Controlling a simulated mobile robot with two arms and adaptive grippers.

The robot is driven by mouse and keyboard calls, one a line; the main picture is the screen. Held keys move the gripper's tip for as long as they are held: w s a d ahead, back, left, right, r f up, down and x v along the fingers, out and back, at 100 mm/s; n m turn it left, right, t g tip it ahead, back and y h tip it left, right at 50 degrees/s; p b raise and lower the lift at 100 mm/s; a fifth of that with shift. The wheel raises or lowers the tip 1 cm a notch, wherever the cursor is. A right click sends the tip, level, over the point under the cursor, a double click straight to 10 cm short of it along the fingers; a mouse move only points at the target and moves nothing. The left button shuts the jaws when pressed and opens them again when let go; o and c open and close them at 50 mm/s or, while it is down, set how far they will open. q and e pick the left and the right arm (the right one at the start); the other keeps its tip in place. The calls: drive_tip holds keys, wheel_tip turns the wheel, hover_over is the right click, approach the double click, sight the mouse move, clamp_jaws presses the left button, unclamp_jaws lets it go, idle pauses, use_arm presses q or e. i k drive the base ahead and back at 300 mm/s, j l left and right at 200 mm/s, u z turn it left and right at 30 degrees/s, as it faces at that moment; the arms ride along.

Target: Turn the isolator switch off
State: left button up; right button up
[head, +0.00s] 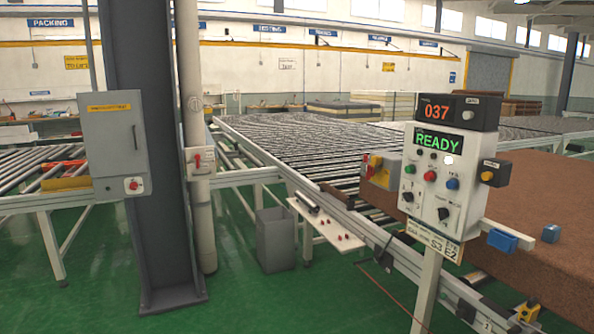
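No label reads as isolator, so I cannot tell which switch is meant. A smaller white box (201,158) beside the pale pipe carries a red handle (197,160). A box with a red and yellow switch (375,163) sits left of the control panel, by the conveyor. The exact handle positions are too small to read. Neither of my grippers is in view.
The control panel (438,175) on a post shows READY and 037, with several buttons and knobs. A roller conveyor (300,145) and a brown mattress-like block (545,200) lie behind it. A grey bin (275,240) stands mid-floor. Green floor (240,300) is clear in front.

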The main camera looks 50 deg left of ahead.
sight(370, 172)
drive_tip(key=u, duration=1.05)
drive_tip(key=i+j+z, duration=0.1)
drive_tip(key=i+z, duration=0.25)
drive_tip(key=i, duration=0.3)
